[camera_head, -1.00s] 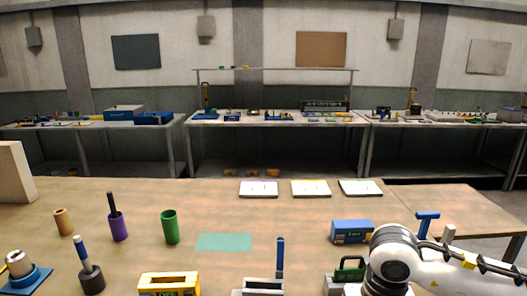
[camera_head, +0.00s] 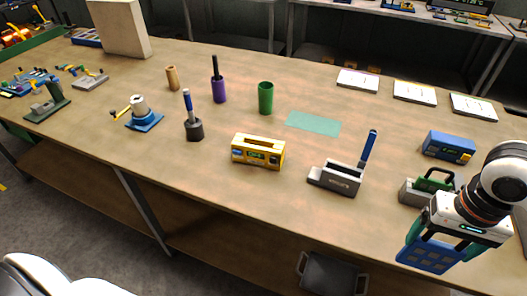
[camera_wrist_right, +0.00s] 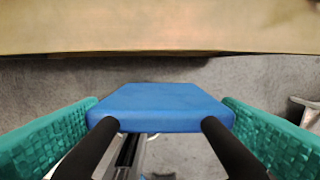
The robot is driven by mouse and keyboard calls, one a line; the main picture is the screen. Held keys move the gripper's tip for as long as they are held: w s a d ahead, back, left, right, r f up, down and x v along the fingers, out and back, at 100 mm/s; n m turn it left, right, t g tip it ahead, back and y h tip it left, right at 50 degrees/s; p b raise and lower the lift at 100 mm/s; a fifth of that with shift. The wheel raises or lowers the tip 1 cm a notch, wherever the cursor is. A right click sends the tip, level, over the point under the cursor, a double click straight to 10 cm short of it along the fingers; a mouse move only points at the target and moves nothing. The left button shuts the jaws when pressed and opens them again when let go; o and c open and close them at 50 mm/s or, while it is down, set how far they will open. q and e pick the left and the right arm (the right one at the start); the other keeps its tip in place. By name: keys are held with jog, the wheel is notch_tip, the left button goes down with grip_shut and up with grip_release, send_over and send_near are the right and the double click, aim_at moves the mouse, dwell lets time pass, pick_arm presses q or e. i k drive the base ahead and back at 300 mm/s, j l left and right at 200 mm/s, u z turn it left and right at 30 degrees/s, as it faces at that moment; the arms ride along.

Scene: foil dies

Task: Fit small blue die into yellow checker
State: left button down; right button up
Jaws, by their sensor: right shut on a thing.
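My right gripper (camera_head: 440,243) is at the lower right of the head view, out past the table's front edge. It is shut on a flat blue die (camera_head: 430,257) with small window-like marks, which hangs below it. In the right wrist view the blue die (camera_wrist_right: 160,107) sits between the teal finger pads, with two dark rods reaching its near edge. The yellow checker (camera_head: 258,151) stands on the table left of the gripper, well apart from it. It is a box with a long slot in its top. My left gripper does not show.
A grey holder with a blue handle (camera_head: 368,148), a grey holder with a green-handled piece (camera_head: 430,188) and a blue box (camera_head: 448,146) stand near the gripper. Cups and tools stand farther left. A teal mat (camera_head: 313,124) lies behind the yellow checker.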

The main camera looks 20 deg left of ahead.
aim_at(259, 150)
jog(key=u, duration=0.6)
jog(key=i+j+u, duration=0.1)
jog(key=u, duration=0.25)
jog(key=i+u, duration=0.2)
jog(key=u, duration=0.15)
jog(key=i+u, duration=0.15)
jog(key=u, duration=0.2)
